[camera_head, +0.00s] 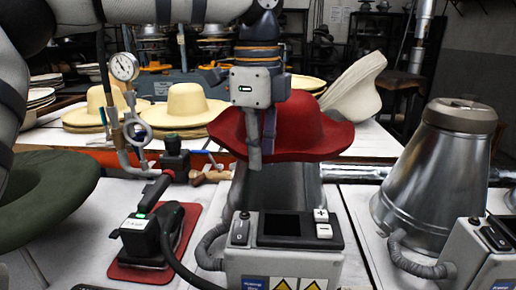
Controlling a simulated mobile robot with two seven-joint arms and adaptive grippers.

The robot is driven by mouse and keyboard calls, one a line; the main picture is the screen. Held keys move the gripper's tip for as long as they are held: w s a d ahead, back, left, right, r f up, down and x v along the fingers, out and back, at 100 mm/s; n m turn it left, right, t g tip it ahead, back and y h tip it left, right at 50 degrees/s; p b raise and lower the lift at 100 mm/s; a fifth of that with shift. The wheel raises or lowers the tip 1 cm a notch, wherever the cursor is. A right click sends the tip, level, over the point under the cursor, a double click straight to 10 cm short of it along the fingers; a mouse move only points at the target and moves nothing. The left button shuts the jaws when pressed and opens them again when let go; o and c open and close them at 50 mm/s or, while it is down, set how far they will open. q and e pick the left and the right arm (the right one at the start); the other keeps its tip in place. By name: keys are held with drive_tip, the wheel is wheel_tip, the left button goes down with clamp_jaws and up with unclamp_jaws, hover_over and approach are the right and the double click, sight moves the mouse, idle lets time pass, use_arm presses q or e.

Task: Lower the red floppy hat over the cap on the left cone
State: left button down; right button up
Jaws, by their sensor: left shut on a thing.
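The red floppy hat (315,132) is in the middle of the head view, brim down and roughly level. My left gripper (258,150) is in front of its left part and shut on the hat. The left cone (280,190), a shiny metal form, stands directly below the hat. The hat hides the cone's top, so I cannot see the cap there, nor tell whether brim and cone touch. My right gripper is not in view.
A second metal cone (435,175) with a brown-grey cap (460,115) stands at the right. Control boxes (285,245) stand in front. A black iron (150,240) lies on a red mat (185,225). A green hat (45,195) is at the left; straw hats (185,105) are behind.

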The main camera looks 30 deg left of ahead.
use_arm(q)
drive_tip(key=c, duration=1.6)
unclamp_jaws()
drive_tip(key=shift+c, duration=0.2)
drive_tip(key=shift+r, duration=3.8)
